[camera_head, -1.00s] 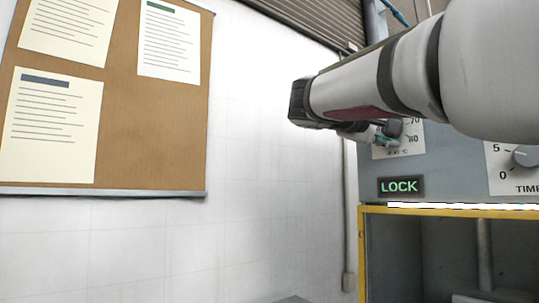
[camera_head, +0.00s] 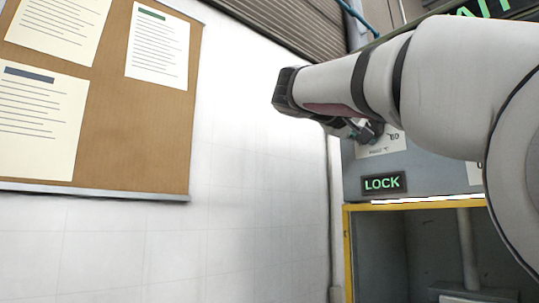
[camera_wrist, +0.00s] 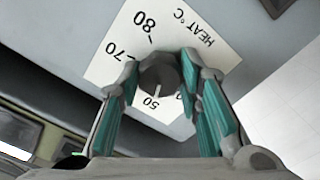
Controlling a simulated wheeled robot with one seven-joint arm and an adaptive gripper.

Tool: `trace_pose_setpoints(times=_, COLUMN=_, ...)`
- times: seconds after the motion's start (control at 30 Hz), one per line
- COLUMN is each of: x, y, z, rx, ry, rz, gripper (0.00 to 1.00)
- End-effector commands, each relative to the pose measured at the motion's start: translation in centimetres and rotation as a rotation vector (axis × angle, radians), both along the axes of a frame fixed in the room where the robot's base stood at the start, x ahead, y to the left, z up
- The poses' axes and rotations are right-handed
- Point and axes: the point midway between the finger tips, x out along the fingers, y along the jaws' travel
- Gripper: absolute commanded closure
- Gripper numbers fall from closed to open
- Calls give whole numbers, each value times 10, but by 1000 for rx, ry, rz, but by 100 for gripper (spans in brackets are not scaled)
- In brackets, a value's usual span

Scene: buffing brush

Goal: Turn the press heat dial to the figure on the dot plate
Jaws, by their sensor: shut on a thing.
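The heat dial (camera_wrist: 160,78) is a round grey knob in the wrist view. Its white plate (camera_wrist: 205,45) reads HEAT °C, with 80, 70 and 50 in view. A pale line on the knob points toward the 50. My gripper (camera_wrist: 161,72) is shut on the knob, one finger on each side; the fingers cover part of the scale. In the head view my gripper (camera_head: 362,130) is at the panel and mostly hides the dial, with a corner of the heat plate (camera_head: 385,146) showing. I cannot make out a dot plate in either view.
A lit LOCK sign (camera_head: 383,183) is below the dial on the grey panel. A yellow-edged opening (camera_head: 410,250) lies under it. A brown board with papers (camera_head: 100,170) hangs on the white wall at left. My arm covers the panel's right side.

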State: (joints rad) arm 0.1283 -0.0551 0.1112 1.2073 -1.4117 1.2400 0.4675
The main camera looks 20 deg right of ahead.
Motion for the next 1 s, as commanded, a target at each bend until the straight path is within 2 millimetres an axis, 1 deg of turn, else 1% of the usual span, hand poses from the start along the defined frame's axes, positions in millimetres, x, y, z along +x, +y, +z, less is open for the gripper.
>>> trace_pose_setpoints(times=0.03, x=0, y=-1, z=-2, rx=5, ry=3, rz=-3, gripper=96)
trace_pose_setpoints(times=0.27, x=0, y=-1, z=-2, rx=4, ry=4, rz=-3, gripper=96)
trace_pose_setpoints(times=0.3, x=0, y=-1, z=-2, rx=4, ry=4, rz=-3, gripper=63)
trace_pose_setpoints(times=0.37, x=0, y=0, z=-2, rx=4, ry=4, rz=-3, gripper=50)
trace_pose_setpoints(times=0.4, x=0, y=0, z=-2, rx=4, ry=3, rz=-2, gripper=48)
trace_pose_setpoints(times=0.67, x=0, y=0, z=-1, rx=2, ry=2, rz=0, gripper=48)
trace_pose_setpoints(times=0.77, x=-1, y=4, z=0, rx=1, ry=1, rz=2, gripper=48)
trace_pose_setpoints(times=0.87, x=-4, y=15, z=-1, rx=2, ry=2, rz=3, gripper=48)
trace_pose_setpoints(times=1.0, x=-14, y=40, z=0, rx=2, ry=1, rz=4, gripper=48)
